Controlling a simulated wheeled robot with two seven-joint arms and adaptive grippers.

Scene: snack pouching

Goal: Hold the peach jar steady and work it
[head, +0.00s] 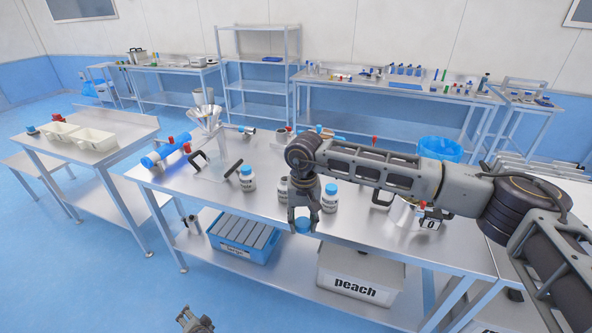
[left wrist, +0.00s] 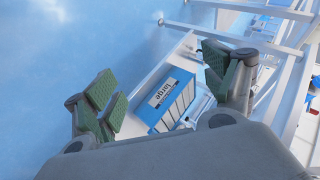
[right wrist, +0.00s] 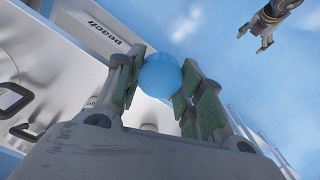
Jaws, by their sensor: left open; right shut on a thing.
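My right gripper (head: 303,222) is shut on a blue round thing (head: 302,226) at the table's front edge. In the right wrist view this round blue thing (right wrist: 160,75), which looks like a lid, sits between the fingertips; no jar shows under it. White jars stand on the table: a blue-lidded one (head: 247,180) to the left, one (head: 282,190) partly behind my right arm with its top hidden, and a blue-lidded one (head: 329,198) to the right. Their labels are too small to read, so I cannot tell which is peach. My left gripper (head: 190,318) is open and empty, low in front of the table.
A box marked peach (head: 345,266) and a blue box of pouches (head: 240,240) sit on the lower shelf. A funnel stand (head: 207,118), black handles and a blue roll (head: 165,154) occupy the table's left. A side table (head: 125,123) holds white trays. The front floor is clear.

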